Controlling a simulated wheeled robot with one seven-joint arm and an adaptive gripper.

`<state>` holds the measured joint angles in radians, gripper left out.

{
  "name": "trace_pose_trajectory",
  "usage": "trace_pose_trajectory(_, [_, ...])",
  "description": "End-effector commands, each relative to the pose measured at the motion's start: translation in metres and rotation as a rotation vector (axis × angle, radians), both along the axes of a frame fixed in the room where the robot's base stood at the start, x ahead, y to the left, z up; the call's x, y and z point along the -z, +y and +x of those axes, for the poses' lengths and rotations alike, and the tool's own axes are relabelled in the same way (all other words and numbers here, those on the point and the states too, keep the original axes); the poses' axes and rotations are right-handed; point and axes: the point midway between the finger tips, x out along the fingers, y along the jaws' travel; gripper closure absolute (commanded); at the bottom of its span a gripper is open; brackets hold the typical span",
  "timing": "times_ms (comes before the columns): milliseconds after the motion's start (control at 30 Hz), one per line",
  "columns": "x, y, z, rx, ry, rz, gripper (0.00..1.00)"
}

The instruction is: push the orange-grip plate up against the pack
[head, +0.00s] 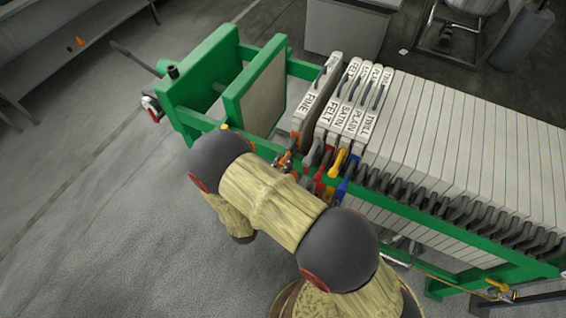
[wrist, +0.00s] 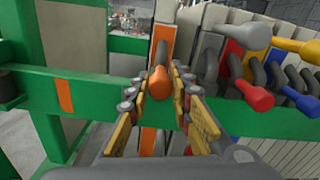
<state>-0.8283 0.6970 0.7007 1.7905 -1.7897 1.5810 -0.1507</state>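The orange-grip plate, labelled FINE (head: 309,110), hangs upright on the green rails, with a narrow gap between it and the pack on its right. The pack (head: 440,130) is a long row of pale plates; its nearest are labelled FELT, SATIN, PLAIN and TWILL. My gripper (head: 287,160) is at the near rail, at the orange grip, partly hidden by my arm in the head view. In the wrist view my gripper (wrist: 161,84) has its fingers apart on either side of the orange grip (wrist: 160,84). Slight gaps seem to show beside the grip.
A green end frame and pressing plate (head: 262,88) stand left of the orange-grip plate, with open space between. Red (wrist: 250,95), yellow (wrist: 297,48) and blue grips of the pack stick out close right of my gripper. The green near rail (wrist: 85,98) runs across beneath.

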Motion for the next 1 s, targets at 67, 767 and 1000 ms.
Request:
trace_pose_trajectory(67, [0.0,0.0,0.0,0.0,0.0,0.0,0.85])
trace_pose_trajectory(767, [0.0007,-0.0001,-0.0003,0.0,0.001,0.0,1.0])
trace_pose_trajectory(1000, [0.001,-0.0086,-0.0049,0.001,0.004,-0.003,1.0])
